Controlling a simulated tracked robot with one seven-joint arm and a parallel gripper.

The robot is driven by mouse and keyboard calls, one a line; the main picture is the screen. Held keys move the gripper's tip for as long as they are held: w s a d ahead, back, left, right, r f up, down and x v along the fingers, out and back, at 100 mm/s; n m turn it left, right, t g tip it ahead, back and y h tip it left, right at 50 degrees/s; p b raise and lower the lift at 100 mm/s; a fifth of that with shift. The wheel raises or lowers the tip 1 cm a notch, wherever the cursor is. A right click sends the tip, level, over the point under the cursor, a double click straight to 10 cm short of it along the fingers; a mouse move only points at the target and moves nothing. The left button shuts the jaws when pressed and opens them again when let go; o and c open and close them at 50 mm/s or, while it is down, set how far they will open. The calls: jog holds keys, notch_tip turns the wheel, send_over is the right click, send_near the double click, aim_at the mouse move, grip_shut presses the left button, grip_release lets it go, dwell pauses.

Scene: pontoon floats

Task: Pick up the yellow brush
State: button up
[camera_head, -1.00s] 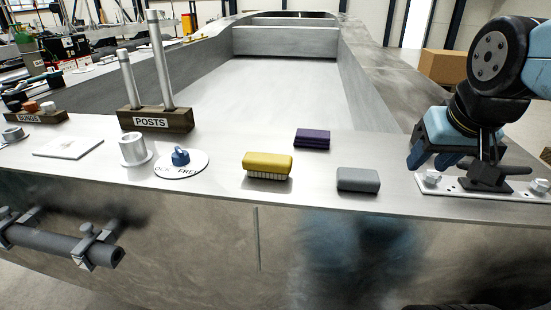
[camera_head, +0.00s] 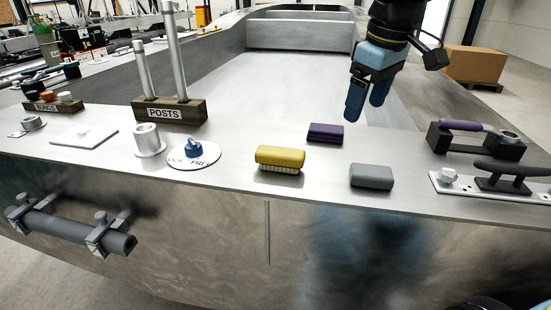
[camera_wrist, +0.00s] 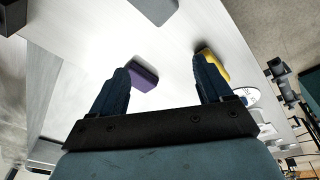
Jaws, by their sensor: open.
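The yellow brush (camera_head: 280,158) lies bristles down on the metal deck ledge, near its front edge. In the wrist view the yellow brush (camera_wrist: 215,65) shows beyond the right finger, which partly covers it. My gripper (camera_head: 367,104) is open and empty, above the ledge and to the right of the brush, apart from it. In the wrist view my gripper (camera_wrist: 160,85) has its two blue fingers spread, with the purple block (camera_wrist: 142,76) seen beside the left finger.
A purple block (camera_head: 325,133) lies behind the brush and a grey block (camera_head: 371,176) to its right. A white disc with a blue knob (camera_head: 193,150) and a metal cup (camera_head: 148,139) stand to the left. A dark cleat (camera_head: 503,177) and a purple-handled tool (camera_head: 464,126) are at the right.

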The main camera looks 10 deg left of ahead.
jog(key=w+a+n+g+h, duration=0.15)
jog(key=a+n, duration=0.55)
jog(key=a, duration=0.8)
send_near(280, 150)
jog(key=shift+g+y, duration=0.25)
jog(key=shift+g, duration=0.1)
jog(key=f, duration=0.3)
jog(key=d+f, duration=0.1)
jog(key=f, duration=0.1)
jog(key=shift+w+f, duration=0.1)
jog(key=shift+w, duration=0.05)
jog(key=shift+a+f, duration=0.15)
jog(key=shift+f, duration=1.1)
jog(key=shift+a+f, duration=0.15)
jog(key=shift+f, duration=1.15)
